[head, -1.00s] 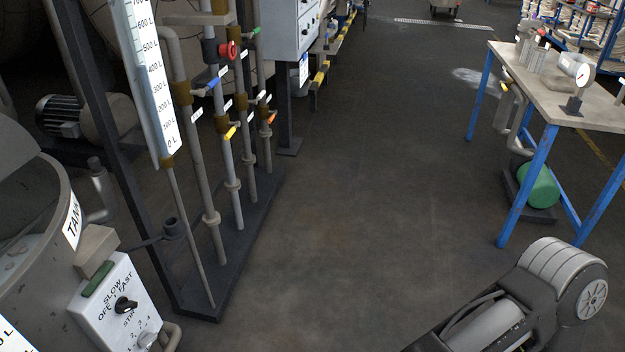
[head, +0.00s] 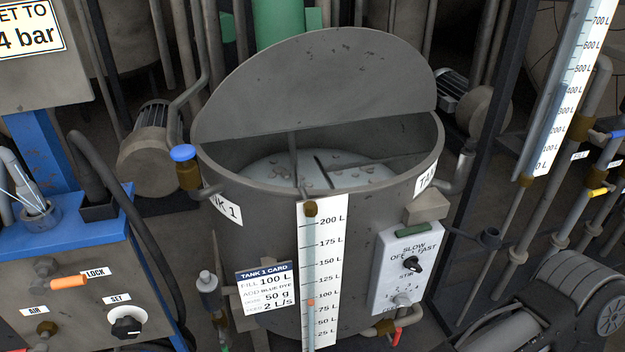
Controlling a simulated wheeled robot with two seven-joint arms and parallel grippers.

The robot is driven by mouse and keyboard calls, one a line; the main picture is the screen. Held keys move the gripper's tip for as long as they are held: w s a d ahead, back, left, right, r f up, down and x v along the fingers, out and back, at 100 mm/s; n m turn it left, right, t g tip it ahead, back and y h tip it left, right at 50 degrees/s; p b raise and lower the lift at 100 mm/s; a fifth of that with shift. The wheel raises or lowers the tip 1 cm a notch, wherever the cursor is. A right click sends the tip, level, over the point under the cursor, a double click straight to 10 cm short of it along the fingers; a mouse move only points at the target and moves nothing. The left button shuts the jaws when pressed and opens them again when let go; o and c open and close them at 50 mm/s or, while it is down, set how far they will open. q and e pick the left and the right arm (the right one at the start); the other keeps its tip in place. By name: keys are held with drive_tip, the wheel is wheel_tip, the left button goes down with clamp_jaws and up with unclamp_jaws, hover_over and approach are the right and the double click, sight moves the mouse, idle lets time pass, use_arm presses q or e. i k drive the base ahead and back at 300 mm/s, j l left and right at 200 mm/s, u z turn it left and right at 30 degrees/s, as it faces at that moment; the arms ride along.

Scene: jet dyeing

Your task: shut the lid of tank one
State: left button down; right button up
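Tank one (head: 265,225) is a grey round metal vat in the middle of the head view, with "TANK 1" labels on its wall. Its lid (head: 315,85) is a grey half-disc. It stands raised and tilted back over the far side of the rim, so the tank is open. Pale liquid with floating flecks and a stirrer shaft (head: 292,145) show inside. Neither gripper is in view.
A stir control box (head: 402,268) and a level scale (head: 322,270) are on the tank's front. A blue-topped panel (head: 70,265) with an orange lever stands close on the left. Pipes and a tall litre gauge (head: 570,85) stand on the right.

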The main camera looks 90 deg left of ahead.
sight(327, 76)
drive_tip(key=u, duration=2.35)
drive_tip(key=k+j, duration=0.95)
drive_tip(key=i+l, duration=0.15)
drive_tip(key=l, duration=0.25)
drive_tip(key=i+l, duration=0.15)
drive_tip(key=l, duration=0.2)
drive_tip(key=i+l, duration=0.2)
drive_tip(key=l, duration=0.2)
drive_tip(key=i+l, duration=0.15)
drive_tip(key=l, duration=0.25)
drive_tip(key=u, duration=1.7)
